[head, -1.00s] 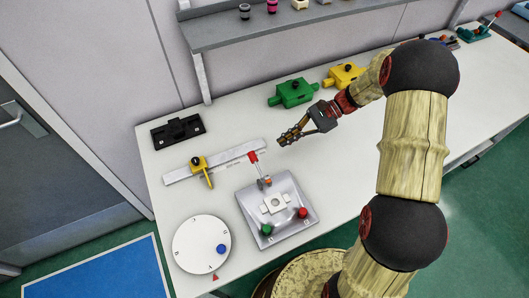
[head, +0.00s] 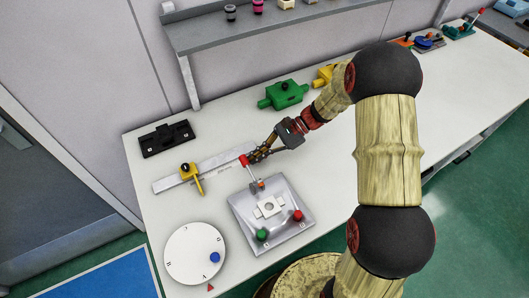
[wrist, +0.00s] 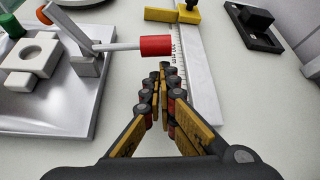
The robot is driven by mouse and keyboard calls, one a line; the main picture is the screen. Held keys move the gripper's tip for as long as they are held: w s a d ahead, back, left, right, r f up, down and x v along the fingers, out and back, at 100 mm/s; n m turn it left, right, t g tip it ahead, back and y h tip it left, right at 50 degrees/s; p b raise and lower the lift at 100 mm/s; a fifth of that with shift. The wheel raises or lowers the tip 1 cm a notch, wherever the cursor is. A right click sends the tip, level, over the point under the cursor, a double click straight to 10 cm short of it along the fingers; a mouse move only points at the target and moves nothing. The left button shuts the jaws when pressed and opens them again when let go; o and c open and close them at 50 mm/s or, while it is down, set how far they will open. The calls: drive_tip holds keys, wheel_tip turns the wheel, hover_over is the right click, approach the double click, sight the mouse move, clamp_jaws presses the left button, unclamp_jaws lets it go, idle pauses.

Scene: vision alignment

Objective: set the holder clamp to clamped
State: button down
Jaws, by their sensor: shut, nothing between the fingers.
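The holder is a grey metal plate (head: 256,238) with a white block (head: 268,206) in its middle and a green knob (head: 262,234) and a red knob (head: 297,215) near its front edge. Its clamp lever (head: 251,172) rises from the back of the plate and ends in a red grip (head: 243,160). In the wrist view the red grip (wrist: 155,46) sits just ahead and slightly left of my fingertips. My gripper (head: 252,156) is shut and empty, close beside the red grip on its right in the head view. Contact cannot be told.
A ruler (head: 222,165) with a yellow slider (head: 186,171) lies behind the holder. A black block (head: 166,138) is at the back left. A white dial (head: 182,255) with a blue knob stands front left. Green (head: 283,95) and yellow (head: 322,74) blocks lie behind my arm.

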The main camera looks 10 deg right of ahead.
drive_tip(key=shift+a+f, duration=0.25)
drive_tip(key=shift+a, duration=0.1)
drive_tip(key=shift+r, duration=0.15)
drive_tip(key=shift+r, duration=0.2)
